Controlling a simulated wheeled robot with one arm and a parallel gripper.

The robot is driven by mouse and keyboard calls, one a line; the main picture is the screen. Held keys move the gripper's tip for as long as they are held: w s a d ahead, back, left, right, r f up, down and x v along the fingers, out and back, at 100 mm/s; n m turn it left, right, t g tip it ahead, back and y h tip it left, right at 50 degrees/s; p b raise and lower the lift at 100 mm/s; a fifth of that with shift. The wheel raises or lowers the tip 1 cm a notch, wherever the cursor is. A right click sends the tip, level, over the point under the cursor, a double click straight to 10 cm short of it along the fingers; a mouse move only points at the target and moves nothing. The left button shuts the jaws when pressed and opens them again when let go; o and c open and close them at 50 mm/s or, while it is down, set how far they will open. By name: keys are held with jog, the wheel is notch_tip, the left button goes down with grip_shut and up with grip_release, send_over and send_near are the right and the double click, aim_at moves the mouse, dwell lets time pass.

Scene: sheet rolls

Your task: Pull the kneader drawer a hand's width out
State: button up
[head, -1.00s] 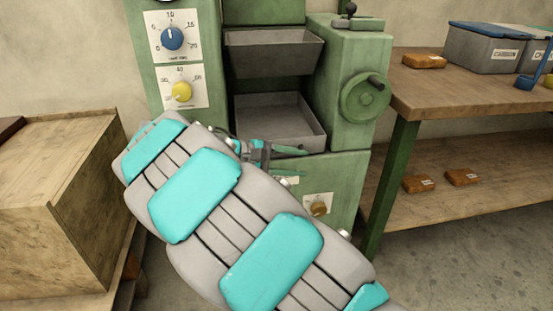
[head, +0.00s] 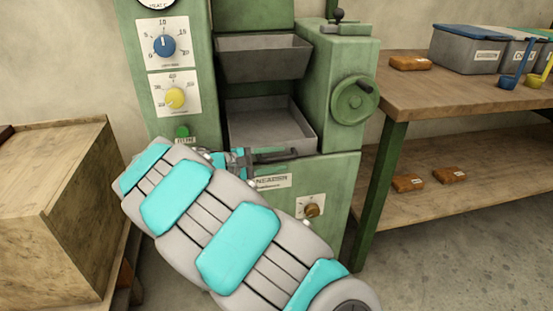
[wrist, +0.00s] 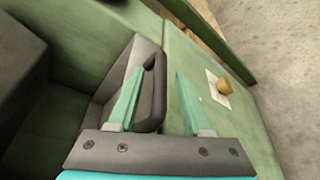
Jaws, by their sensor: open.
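The kneader drawer (head: 268,125) is a grey tray in the lower opening of the green machine, above a partly hidden label. Its dark handle (head: 275,156) is at its front, partly covered by my arm. In the wrist view the handle (wrist: 157,95) is a dark loop on the grey drawer front. My gripper (wrist: 160,75) is open, with its teal fingers on either side of the handle. I cannot tell whether either finger touches it. In the head view my gripper (head: 243,160) is small and partly hidden behind my wrist.
A grey hopper (head: 263,57) sits above the drawer. A green handwheel (head: 355,100) is to its right. A brass-coloured knob (head: 312,210) is below. A wooden bench (head: 440,88) stands right, a wooden box (head: 50,205) left. Floor is clear at lower right.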

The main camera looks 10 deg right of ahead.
jog(key=shift+w+d, duration=0.1)
jog(key=shift+d, duration=0.1)
grip_shut()
dwell(0.3)
dwell(1.1)
